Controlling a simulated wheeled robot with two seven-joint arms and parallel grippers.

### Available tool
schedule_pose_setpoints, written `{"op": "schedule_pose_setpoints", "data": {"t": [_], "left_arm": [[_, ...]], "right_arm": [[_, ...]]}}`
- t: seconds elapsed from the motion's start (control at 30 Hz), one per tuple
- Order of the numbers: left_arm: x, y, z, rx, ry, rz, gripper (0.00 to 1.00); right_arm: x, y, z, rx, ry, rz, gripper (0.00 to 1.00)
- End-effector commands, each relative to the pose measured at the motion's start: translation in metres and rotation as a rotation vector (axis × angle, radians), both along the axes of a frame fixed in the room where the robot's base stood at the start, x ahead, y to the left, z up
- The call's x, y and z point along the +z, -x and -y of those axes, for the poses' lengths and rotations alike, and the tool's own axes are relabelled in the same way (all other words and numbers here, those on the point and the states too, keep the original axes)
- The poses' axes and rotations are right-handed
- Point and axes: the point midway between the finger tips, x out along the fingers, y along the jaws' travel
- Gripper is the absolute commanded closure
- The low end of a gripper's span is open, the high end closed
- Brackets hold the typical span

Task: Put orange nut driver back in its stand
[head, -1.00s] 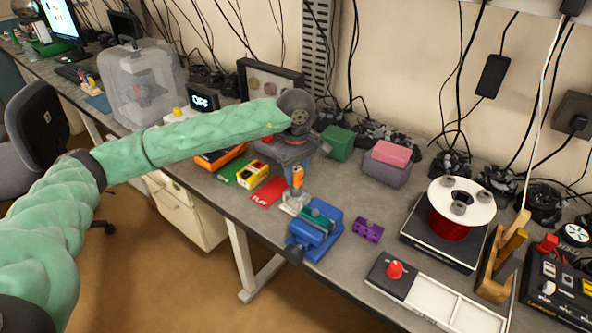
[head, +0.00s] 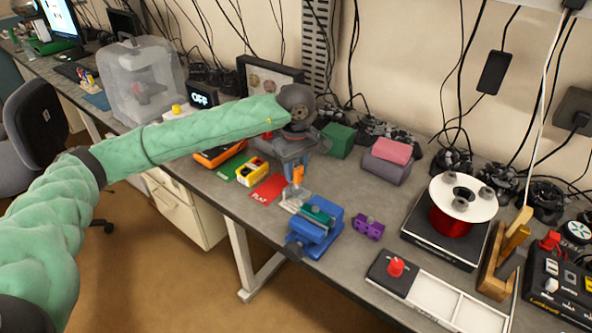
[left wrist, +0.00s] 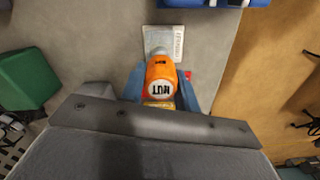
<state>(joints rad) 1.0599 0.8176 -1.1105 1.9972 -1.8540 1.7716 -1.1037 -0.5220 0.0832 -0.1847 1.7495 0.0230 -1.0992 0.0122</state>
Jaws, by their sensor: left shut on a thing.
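The orange nut driver (head: 298,174) is upright, its handle between the blue fingers of my left gripper (head: 297,168). The left wrist view shows the handle's end cap, marked "NUT" (left wrist: 160,90), with my left gripper (left wrist: 160,98) shut on it. The pale grey stand (head: 294,199) is on the bench directly below the driver; its plate shows in the left wrist view (left wrist: 163,38). The driver's lower end is at the stand, but I cannot tell whether it is seated in it. My right gripper is not in view.
A blue vise (head: 315,232) stands close in front of the stand, with a purple block (head: 369,228) to its right. A red card (head: 268,190) and a yellow box (head: 252,172) lie to the left. A green box (head: 338,140) is behind.

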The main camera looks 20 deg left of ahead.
Motion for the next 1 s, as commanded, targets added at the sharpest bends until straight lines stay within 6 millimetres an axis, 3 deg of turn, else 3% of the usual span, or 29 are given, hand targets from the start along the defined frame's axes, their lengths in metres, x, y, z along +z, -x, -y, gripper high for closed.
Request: {"op": "schedule_pose_setpoints", "data": {"t": [1.0], "left_arm": [[-0.0018, -0.0001, 0.0003, 0.000, 0.001, 0.001, 0.98]], "right_arm": [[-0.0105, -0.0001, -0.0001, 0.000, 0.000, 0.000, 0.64]]}}
